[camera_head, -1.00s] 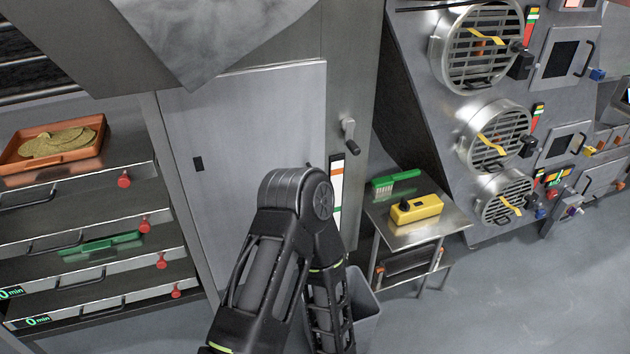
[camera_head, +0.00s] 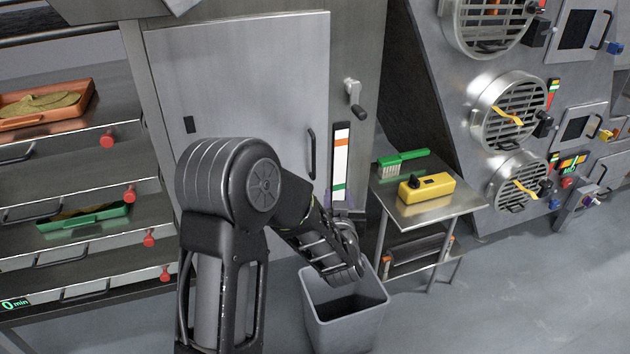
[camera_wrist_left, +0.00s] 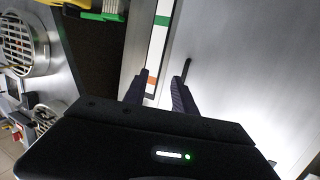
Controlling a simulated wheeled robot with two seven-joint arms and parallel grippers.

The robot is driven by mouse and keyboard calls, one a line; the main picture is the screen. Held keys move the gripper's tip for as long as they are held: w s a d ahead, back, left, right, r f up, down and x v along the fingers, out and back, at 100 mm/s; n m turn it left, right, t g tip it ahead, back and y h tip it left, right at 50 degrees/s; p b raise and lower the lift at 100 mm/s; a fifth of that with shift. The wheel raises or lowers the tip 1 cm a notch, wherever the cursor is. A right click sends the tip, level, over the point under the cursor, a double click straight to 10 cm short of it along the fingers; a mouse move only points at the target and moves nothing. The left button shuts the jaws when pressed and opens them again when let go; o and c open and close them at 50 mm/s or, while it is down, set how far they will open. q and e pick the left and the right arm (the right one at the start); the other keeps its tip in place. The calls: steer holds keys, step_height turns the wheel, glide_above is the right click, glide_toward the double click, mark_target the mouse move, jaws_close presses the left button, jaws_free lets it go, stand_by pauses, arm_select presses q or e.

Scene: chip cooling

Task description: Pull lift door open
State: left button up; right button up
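The lift door (camera_head: 240,90) is a flat grey panel on the tall metal cabinet, and it looks shut. Its dark vertical handle (camera_head: 311,153) is on its right side; the handle also shows in the left wrist view (camera_wrist_left: 187,68). My left gripper (camera_head: 342,208) is in front of the cabinet's right post, below and right of the handle, partly hidden by my wrist. In the left wrist view its fingers (camera_wrist_left: 160,86) are apart with nothing between them. The handle is just beyond the right-hand finger, and I see no grip on it. My right gripper is not in view.
A grey bin (camera_head: 345,320) stands under my left wrist. A small metal table (camera_head: 425,212) with a green brush (camera_head: 403,158) and yellow device (camera_head: 426,187) stands to the right. A drawer rack (camera_head: 70,185) stands left. Floor is clear at lower right.

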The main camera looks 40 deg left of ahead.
mark_target(314, 154)
arm_select(q)
steer(key=s+a+r+n+y, duration=0.1)
steer(key=a+r+y, duration=0.2)
steer(key=a+r, duration=0.1)
steer(key=shift+s+a+r+n, duration=0.15)
steer(key=shift+a+r+n, duration=0.25)
steer(key=shift+r, duration=0.25)
steer(key=shift+b+x, duration=0.35)
steer(key=shift+x, duration=3.55)
steer(key=shift+c, duration=0.2)
jaws_close()
